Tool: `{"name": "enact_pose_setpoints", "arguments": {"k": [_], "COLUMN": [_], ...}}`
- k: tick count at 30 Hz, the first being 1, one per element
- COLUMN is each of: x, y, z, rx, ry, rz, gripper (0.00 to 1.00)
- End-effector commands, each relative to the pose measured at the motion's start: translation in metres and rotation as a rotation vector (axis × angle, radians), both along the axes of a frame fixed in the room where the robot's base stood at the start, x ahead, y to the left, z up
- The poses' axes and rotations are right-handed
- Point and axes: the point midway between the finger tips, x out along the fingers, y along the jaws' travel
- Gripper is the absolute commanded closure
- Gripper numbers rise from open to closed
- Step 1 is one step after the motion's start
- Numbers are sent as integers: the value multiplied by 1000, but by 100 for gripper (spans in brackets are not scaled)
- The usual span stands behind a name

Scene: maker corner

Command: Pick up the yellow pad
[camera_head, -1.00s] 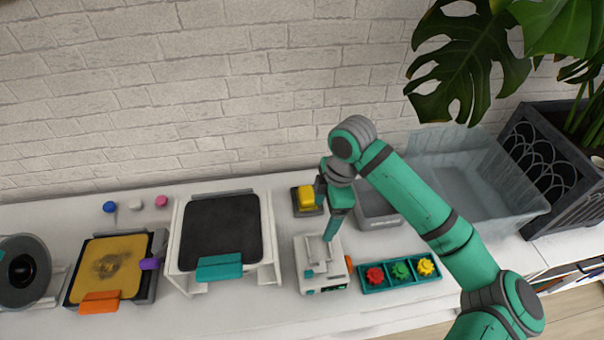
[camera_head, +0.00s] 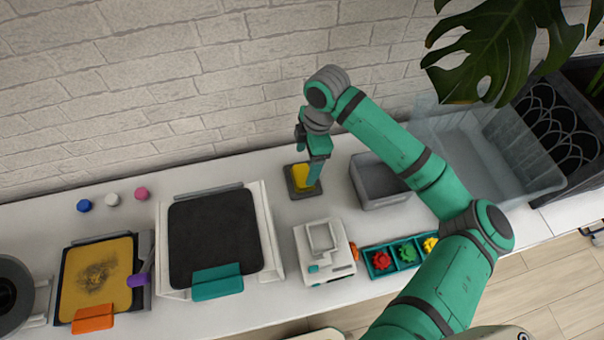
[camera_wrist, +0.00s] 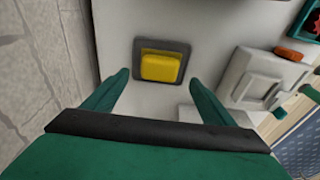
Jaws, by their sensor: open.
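The yellow pad (camera_head: 301,176) is a small block sitting in a dark square holder (camera_head: 304,193) on the white bench. My gripper (camera_head: 312,172) is above and beside it in the head view and partly covers it. In the wrist view the yellow pad (camera_wrist: 160,67) lies in its dark frame (camera_wrist: 180,46), ahead of and between the two green fingers of my gripper (camera_wrist: 158,82). The fingers are spread wide and empty. The pad appears beyond the fingertips, not between them. I cannot tell the exact height of the fingers above it.
A grey bin (camera_head: 377,186) stands just right of the pad, with a large clear tub (camera_head: 520,165) beyond. A white device (camera_head: 312,268) and a teal tray (camera_head: 372,247) of coloured gears are in front. A black-topped stand (camera_head: 226,225) is at left. The brick wall is close behind.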

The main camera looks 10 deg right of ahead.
Motion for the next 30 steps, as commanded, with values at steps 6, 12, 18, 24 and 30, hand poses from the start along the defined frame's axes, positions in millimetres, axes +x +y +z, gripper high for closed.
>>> {"name": "enact_pose_setpoints", "arguments": {"k": [6,12,18,24,30], "x": [0,2,2,2,2], "y": [2,7,10,11,9], "z": [-14,-42,-57,-57,-57], "rx": [0,0,1,0,0], "ry": [0,0,-1,-1,-1], "rz": [1,4,5,6,4], "gripper": [22,22,22,22,65]}}
